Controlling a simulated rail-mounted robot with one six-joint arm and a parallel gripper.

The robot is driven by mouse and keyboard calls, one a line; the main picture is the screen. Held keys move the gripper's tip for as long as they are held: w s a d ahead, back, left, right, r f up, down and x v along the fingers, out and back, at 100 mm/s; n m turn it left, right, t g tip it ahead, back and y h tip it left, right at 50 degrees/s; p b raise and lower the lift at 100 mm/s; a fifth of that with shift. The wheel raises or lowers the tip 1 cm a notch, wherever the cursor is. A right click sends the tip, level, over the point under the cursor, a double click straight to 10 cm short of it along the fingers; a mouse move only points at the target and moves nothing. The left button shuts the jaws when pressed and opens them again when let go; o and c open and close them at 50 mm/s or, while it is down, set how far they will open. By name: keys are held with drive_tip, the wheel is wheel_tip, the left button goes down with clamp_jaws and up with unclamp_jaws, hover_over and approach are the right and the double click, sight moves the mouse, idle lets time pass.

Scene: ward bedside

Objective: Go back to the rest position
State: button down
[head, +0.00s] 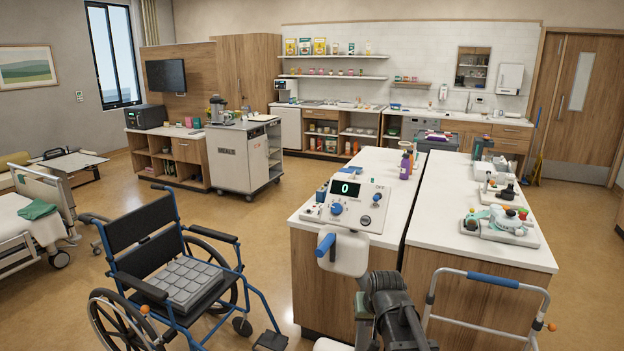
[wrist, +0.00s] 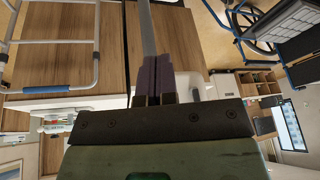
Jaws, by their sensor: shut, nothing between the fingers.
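My gripper (wrist: 154,82) shows in the wrist view with its two dark purple fingers together and nothing between them. The wrist view is turned upside down, and the fingers lie across the picture of the counter fronts. In the head view my dark arm (head: 392,305) rises at the bottom, just in front of the near counter; the fingertips cannot be made out there.
A control box with a display reading 0 (head: 346,203) and a blue-handled lever (head: 326,244) stand at the counter's near end. A wheelchair (head: 170,262) is on the left, a walker frame (head: 488,285) on the right. Trays (head: 500,226) sit on the right counter.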

drive_tip(key=s+d+f+g, duration=0.1)
drive_tip(key=s+g, duration=0.3)
drive_tip(key=s, duration=1.3)
drive_tip(key=shift+f+g+h, duration=0.2)
drive_tip(key=shift+g+h, duration=0.1)
drive_tip(key=shift+h, duration=0.1)
idle(0.5)
